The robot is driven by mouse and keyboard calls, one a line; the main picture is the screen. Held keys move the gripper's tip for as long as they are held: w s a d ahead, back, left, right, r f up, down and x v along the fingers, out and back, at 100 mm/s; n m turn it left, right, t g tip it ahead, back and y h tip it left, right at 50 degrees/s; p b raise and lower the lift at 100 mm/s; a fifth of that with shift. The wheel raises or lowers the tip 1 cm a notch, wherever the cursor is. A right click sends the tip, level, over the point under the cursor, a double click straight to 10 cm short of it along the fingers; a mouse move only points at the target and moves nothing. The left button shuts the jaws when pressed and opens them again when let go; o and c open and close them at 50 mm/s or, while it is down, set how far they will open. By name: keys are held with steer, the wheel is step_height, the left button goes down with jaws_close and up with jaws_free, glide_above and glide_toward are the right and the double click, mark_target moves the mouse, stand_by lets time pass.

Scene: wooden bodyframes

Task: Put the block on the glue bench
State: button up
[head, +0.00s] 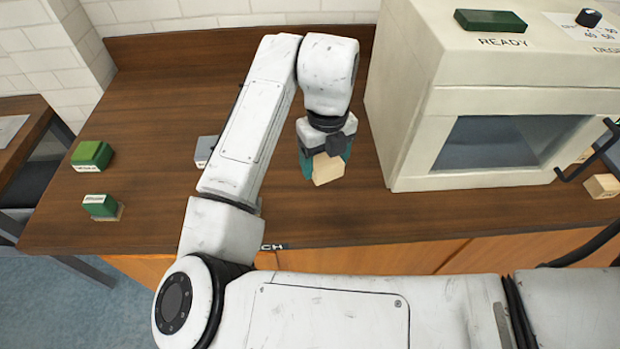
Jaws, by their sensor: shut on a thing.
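A light wooden block (328,170) is in my gripper (326,157), which is shut on it. The block's pale face shows below the white wrist, between dark teal parts at its sides. My gripper and the block are over the brown wooden bench (390,215), left of the cream oven. I cannot tell whether the block touches the bench top. A label on the bench's front edge is mostly hidden by my arm; only "CH" can be read.
The cream oven (410,145) marked "READY" fills the right side. Green blocks (92,155) lie at the bench's left end, and a grey block (205,150) lies partly behind my arm. Another wooden block (602,186) is at the far right. Bare bench shows in front of the oven.

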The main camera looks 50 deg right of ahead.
mark_target(325, 159)
step_height(325, 159, down, 5)
steer(key=shift+r+p, duration=0.2)
steer(key=shift+p, duration=0.1)
steer(key=shift+f, duration=2.2)
steer(key=o, duration=1.2)
steer(key=shift+r, duration=0.1)
steer(key=shift+c, duration=0.2)
step_height(325, 159, up, 12)
steer(key=shift+r+b, duration=0.25)
steer(key=shift+b, duration=0.45)
